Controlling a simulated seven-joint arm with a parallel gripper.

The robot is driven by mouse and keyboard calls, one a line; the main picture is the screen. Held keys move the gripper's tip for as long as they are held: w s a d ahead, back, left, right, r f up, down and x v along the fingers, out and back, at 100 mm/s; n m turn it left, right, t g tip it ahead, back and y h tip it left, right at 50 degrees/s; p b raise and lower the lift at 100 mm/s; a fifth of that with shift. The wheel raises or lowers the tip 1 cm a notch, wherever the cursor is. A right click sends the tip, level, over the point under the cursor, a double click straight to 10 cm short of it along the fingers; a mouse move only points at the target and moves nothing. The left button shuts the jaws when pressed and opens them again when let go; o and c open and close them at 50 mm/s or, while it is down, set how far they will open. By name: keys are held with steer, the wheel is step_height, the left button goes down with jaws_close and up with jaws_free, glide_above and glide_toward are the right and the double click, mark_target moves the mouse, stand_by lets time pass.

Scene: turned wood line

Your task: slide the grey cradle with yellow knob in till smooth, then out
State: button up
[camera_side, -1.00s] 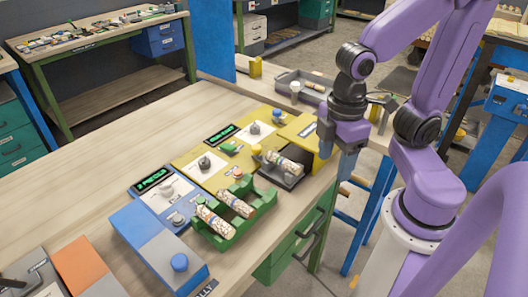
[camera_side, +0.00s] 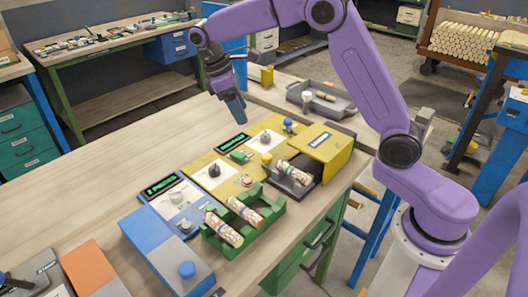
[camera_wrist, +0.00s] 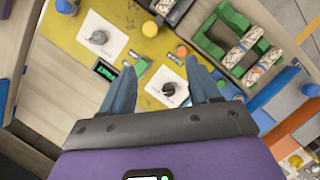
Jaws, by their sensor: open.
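The grey cradle (camera_side: 301,192) sticks out of the front opening of the yellow box (camera_side: 325,146), with a mottled wood piece (camera_side: 295,173) lying in it. Its yellow knob (camera_side: 267,158) stands at the outer left end. In the wrist view the cradle (camera_wrist: 181,12) is cut by the top edge, with the yellow knob (camera_wrist: 149,27) beside it. My gripper (camera_side: 241,118) is open and empty, over the table behind the yellow panel, well apart from the cradle. In the wrist view its fingers (camera_wrist: 161,90) spread above the panel's dial area.
A green rack (camera_side: 264,222) with two mottled pieces stands in front of the yellow panel (camera_side: 208,188). A blue-grey unit (camera_side: 165,255) with a blue knob is at the front. A grey tray (camera_side: 335,103) lies behind.

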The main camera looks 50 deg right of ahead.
steer(key=w+d, duration=0.2)
glide_toward(266, 156)
steer(key=x, duration=0.8)
steer(key=shift+d+f, duration=0.1)
steer(key=shift+f, duration=0.1)
jaws_close()
steer(key=d, duration=1.1)
steer(key=shift+d, duration=0.35)
